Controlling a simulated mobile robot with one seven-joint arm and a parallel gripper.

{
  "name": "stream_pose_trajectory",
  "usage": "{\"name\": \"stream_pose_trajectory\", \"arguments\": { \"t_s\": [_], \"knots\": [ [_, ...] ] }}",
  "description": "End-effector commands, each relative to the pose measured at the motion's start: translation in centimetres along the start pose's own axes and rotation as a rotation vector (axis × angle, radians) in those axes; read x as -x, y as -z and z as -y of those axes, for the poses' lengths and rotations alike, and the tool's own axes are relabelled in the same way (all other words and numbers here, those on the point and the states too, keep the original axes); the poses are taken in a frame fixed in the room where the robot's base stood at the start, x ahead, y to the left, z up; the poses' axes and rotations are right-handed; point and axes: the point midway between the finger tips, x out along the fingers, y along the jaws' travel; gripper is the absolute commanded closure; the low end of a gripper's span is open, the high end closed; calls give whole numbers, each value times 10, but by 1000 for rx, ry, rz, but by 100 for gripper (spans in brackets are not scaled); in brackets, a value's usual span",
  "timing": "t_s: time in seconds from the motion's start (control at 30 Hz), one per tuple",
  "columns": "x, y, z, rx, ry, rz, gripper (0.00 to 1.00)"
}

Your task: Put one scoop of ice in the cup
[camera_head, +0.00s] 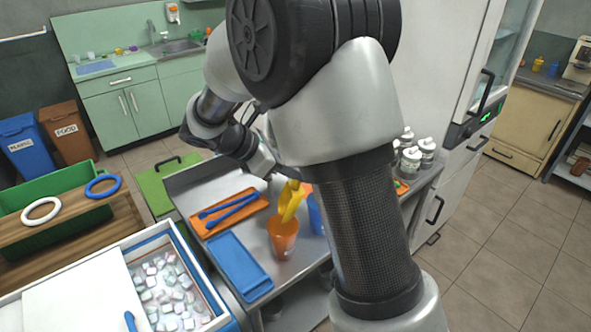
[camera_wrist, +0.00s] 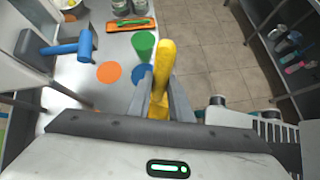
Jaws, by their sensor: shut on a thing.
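My gripper (camera_wrist: 160,98) is shut on a yellow scoop (camera_wrist: 161,72), which points away between the fingers in the wrist view. In the head view the yellow scoop (camera_head: 291,203) is tilted steeply, its lower end over or at the mouth of an orange cup (camera_head: 283,240). I cannot tell whether it touches the rim, or whether ice is in the scoop or cup. The orange cup stands upright on the metal counter. Ice cubes (camera_head: 166,290) lie in a white chest (camera_head: 85,285) at the lower left, partly covered by its lid.
A blue cup (camera_head: 316,214) stands right of the orange cup, partly hidden by my arm. An orange tray (camera_head: 228,213) with blue tongs and a blue tray (camera_head: 239,266) lie to the left. White-lidded jars (camera_head: 411,160) stand behind my arm. A green cup (camera_wrist: 143,44) shows in the wrist view.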

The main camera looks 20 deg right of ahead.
Motion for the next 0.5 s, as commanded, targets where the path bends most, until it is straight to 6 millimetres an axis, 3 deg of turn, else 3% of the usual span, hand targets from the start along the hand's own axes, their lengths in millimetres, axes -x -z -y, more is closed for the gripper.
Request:
{"name": "stream_pose_trajectory", "arguments": {
  "t_s": [0.5],
  "knots": [
    [-26, -32, 8, -51, -16, -256, 100]
  ]
}}
